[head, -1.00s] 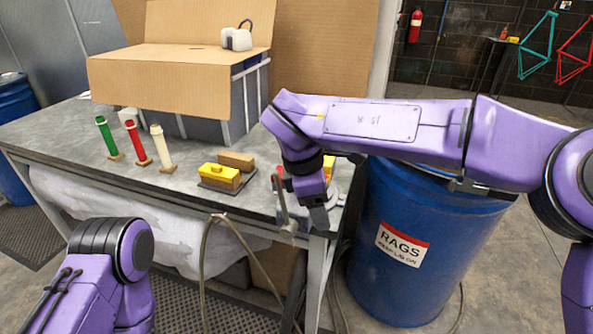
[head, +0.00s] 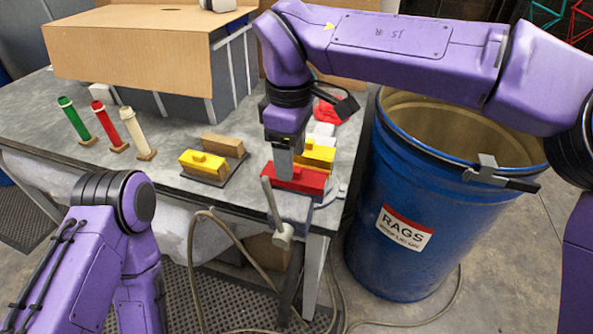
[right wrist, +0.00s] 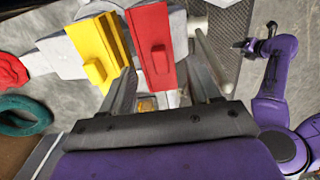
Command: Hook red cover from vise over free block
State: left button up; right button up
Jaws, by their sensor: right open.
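The red cover (head: 303,181), a bar with a raised grip, sits at the vise (head: 291,209) near the bench's front corner. A yellow cover (head: 318,157) lies just behind it. My right gripper (head: 285,171) points down at the red cover. In the right wrist view its open fingers (right wrist: 160,68) lie on either side of the red cover (right wrist: 153,40); contact cannot be told. The bare wooden block (head: 223,145) stands on a dark plate (head: 231,180) beside a block under another yellow cover (head: 203,163). My left gripper (right wrist: 255,42) shows small in the right wrist view.
Green (head: 73,117), red (head: 104,121) and cream (head: 134,132) tubes stand at the bench's left. A cardboard-topped booth (head: 140,60) is behind. A red cloth or coil (head: 330,112) lies behind the vise. A blue rags barrel (head: 395,275) stands right of the bench.

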jog(key=f, duration=0.2)
jog(key=f+p, duration=0.1)
jog(key=f, duration=0.2)
jog(key=shift+w+d+f+p, duration=0.15)
jog(key=shift+w+d+p, duration=0.05)
jog(key=shift+p, duration=0.1)
jog(key=shift+f, duration=0.35)
jog(key=c, duration=0.7)
jog(key=shift+c, duration=0.2)
